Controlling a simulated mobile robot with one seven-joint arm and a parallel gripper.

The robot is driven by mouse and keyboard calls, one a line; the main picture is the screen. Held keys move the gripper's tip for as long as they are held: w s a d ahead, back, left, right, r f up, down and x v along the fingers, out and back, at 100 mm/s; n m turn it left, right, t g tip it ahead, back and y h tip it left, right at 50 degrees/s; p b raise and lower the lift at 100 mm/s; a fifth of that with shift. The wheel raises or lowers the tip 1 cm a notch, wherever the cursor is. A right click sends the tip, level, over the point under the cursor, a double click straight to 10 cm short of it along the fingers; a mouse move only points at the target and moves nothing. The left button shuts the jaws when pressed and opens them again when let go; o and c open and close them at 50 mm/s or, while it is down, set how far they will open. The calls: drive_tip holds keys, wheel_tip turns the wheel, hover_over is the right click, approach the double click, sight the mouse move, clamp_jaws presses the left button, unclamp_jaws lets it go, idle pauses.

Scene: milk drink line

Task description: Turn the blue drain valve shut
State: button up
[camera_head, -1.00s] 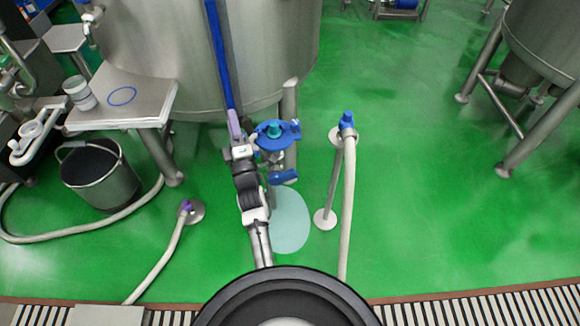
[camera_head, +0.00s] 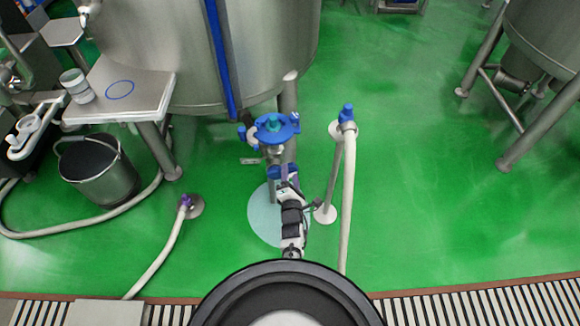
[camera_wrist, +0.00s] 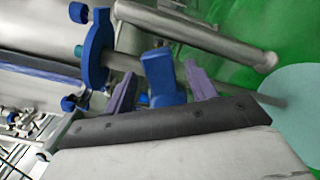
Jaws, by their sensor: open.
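The blue drain valve handle (camera_head: 277,171) hangs on the pipe under the tank, below a round blue fitting (camera_head: 284,133) with a teal centre. In the wrist view the blue handle (camera_wrist: 163,77) sits between the two purple fingers of my gripper (camera_wrist: 160,72). The fingers are open, one on each side of it. I cannot tell whether either finger touches it. In the head view my gripper (camera_head: 285,175) overlaps the handle and partly hides it. The round blue fitting (camera_wrist: 97,47) also shows at left in the wrist view.
A pale puddle (camera_head: 264,218) lies on the green floor below the valve. A hose stand (camera_head: 346,130) with a blue top stands close at right. A metal tank leg (camera_head: 289,95) is behind. A bucket (camera_head: 101,178) and a side table (camera_head: 145,97) are at left.

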sight(290, 171)
drive_tip(key=w+b, duration=0.2)
drive_tip(key=w, duration=0.3)
drive_tip(key=shift+w, duration=0.15)
clamp_jaws()
